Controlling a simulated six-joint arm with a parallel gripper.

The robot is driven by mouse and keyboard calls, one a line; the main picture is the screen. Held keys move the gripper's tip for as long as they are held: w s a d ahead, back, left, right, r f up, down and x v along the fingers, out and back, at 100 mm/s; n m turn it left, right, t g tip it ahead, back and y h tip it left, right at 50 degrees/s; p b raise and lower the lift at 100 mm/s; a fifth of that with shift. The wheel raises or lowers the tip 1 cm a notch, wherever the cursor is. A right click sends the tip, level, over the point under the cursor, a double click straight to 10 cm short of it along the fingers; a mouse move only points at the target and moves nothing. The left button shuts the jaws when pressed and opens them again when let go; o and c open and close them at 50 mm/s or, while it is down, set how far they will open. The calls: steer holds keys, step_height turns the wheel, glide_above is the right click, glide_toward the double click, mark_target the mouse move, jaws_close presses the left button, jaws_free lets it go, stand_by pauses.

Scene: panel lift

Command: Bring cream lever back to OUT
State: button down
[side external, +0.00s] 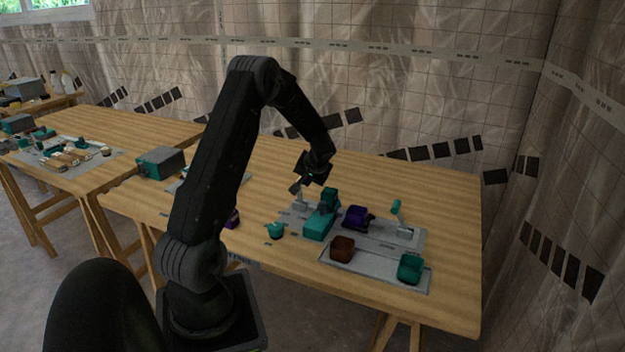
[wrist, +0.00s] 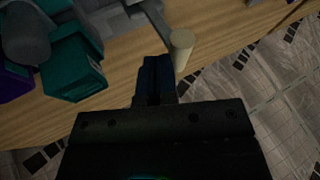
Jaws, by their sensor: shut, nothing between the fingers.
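The cream lever (side external: 301,193) stands on the grey panel (side external: 290,215) at its far left part, close under my gripper in the side external view. In the wrist view the lever's cream cylindrical handle (wrist: 181,45) shows just right of my fingertips. My gripper (wrist: 155,66) is shut with nothing between its fingers. It is beside the handle; I cannot tell whether it touches. In the side external view my gripper (side external: 296,187) is small and dark over the panel's back edge. The lever's foot and any OUT marking are not readable.
A teal block with an upright part (side external: 320,226) stands right of the lever, then a purple part (side external: 356,216) and a teal-topped lever (side external: 397,208). A tray (side external: 382,272) holds a brown block (side external: 342,249) and a teal block (side external: 410,268). Bare table lies behind the panel.

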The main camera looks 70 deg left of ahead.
steer(key=shift+s+a, duration=0.1)
steer(key=shift+s, duration=0.05)
steer(key=shift+s+a+r, duration=0.25)
steer(key=shift+s+a, duration=0.7)
steer(key=shift+s+a+f, duration=0.1)
steer(key=shift+s+a, duration=0.75)
steer(key=shift+s, duration=0.1)
